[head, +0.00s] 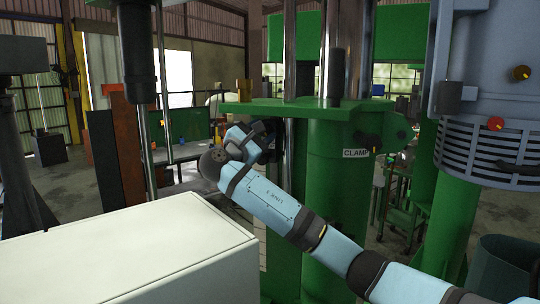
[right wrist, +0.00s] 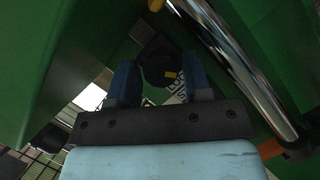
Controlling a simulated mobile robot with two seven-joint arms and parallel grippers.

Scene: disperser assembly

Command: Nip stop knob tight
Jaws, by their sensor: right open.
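A dark round knob (right wrist: 155,66) with a small yellow mark shows in the right wrist view. It is between the two blue fingers of my right gripper (right wrist: 160,72), which are apart, with dark space on either side of the knob. Contact with the knob is not visible. A white label (right wrist: 181,90) with partly hidden lettering lies behind the right finger. In the head view my right arm reaches up and left to the green column, and its fingers are hard to make out there. The knob cannot be made out in the head view. My left gripper is not in view.
A green column (head: 333,200) with a plate marked CLAMP and a dark lever (head: 368,142) stands beside my right arm. A polished rod (right wrist: 232,65) runs close on the right in the wrist view. A large white box (head: 130,250) fills the lower left.

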